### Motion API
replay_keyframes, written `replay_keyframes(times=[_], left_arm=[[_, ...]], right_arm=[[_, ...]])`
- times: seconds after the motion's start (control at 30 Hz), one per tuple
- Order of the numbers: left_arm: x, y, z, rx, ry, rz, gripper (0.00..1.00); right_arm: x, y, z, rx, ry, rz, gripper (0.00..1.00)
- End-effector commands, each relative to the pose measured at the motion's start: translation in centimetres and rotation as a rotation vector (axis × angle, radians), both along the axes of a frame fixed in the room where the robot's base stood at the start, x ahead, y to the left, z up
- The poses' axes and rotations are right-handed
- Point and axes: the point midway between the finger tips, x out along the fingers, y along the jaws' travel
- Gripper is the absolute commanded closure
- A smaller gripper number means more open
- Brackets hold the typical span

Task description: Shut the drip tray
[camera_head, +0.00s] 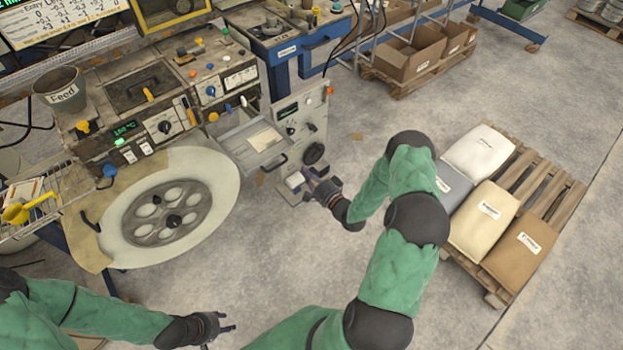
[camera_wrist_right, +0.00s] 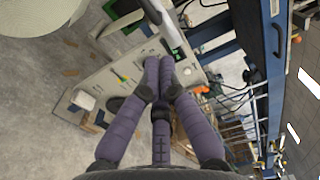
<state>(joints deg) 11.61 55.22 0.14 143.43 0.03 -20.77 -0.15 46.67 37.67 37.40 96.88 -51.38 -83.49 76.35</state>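The drip tray appears to be the grey tray (camera_head: 238,137) standing out from the machine front, with a pale label inside and a dark handle (camera_head: 274,163) on its outer edge. My right gripper (camera_head: 309,179) is to the right of the tray and apart from it, beside the lower part of the grey control panel. In the right wrist view its purple fingers (camera_wrist_right: 165,66) come together at the tips with nothing visible between them. My left gripper (camera_head: 229,330) hangs at the bottom of the head view, fingers apart and empty, far from the tray.
The grey control panel (camera_head: 301,118) with a black knob stands right of the tray. A small white box (camera_head: 294,180) sits low beside my right gripper. A large round reel (camera_head: 165,212) is at left. A pallet with sacks (camera_head: 478,152) is at right.

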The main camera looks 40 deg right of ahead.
Motion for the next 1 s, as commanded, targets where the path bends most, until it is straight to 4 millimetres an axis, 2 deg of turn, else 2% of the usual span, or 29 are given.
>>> replay_keyframes(times=[0.2, 0.43, 0.63, 1.0], left_arm=[[0.0, 0.0, -0.9, 0.0, 0.0, 0.0, 0.6], [0.0, 0.0, -1.7, 0.0, 0.0, 0.0, 0.6], [0.0, 0.0, -1.9, 0.0, 0.0, 0.0, 0.6], [0.0, 0.0, -1.9, 0.0, 0.0, 0.0, 0.6]], right_arm=[[4.2, 0.5, -0.1, -0.002, -0.001, 0.003, 1.0], [7.5, 0.7, -0.1, -0.002, 0.0, 0.001, 1.0], [8.8, 0.8, -0.1, -0.001, 0.001, 0.001, 1.0], [8.9, 0.7, 0.0, -0.001, 0.002, 0.0, 1.0]])
